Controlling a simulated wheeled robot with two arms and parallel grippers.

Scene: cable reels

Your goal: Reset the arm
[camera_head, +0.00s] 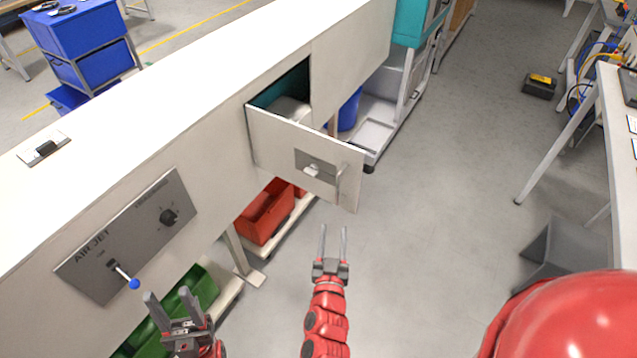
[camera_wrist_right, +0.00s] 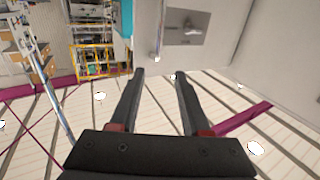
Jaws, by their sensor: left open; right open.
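My left gripper (camera_head: 170,298) is open and empty at the lower left, just below the blue-tipped lever (camera_head: 134,283) of the AIR JET panel (camera_head: 130,238). My right gripper (camera_head: 333,232) is open and empty, its fingers pointing away from me, below and in front of the pulled-out drawer (camera_head: 300,150). It is apart from the drawer front. In the right wrist view, its two dark fingers (camera_wrist_right: 158,85) have nothing between them. The drawer front with its grey plate (camera_wrist_right: 188,27) shows beyond them at the top.
The white workbench (camera_head: 190,80) runs diagonally across the left. Under it are a red bin (camera_head: 263,213) and a green bin (camera_head: 185,305). A blue cabinet (camera_head: 85,32) stands at the far left. A white table (camera_head: 612,130) is on the right. The grey floor (camera_head: 440,190) between is mostly clear.

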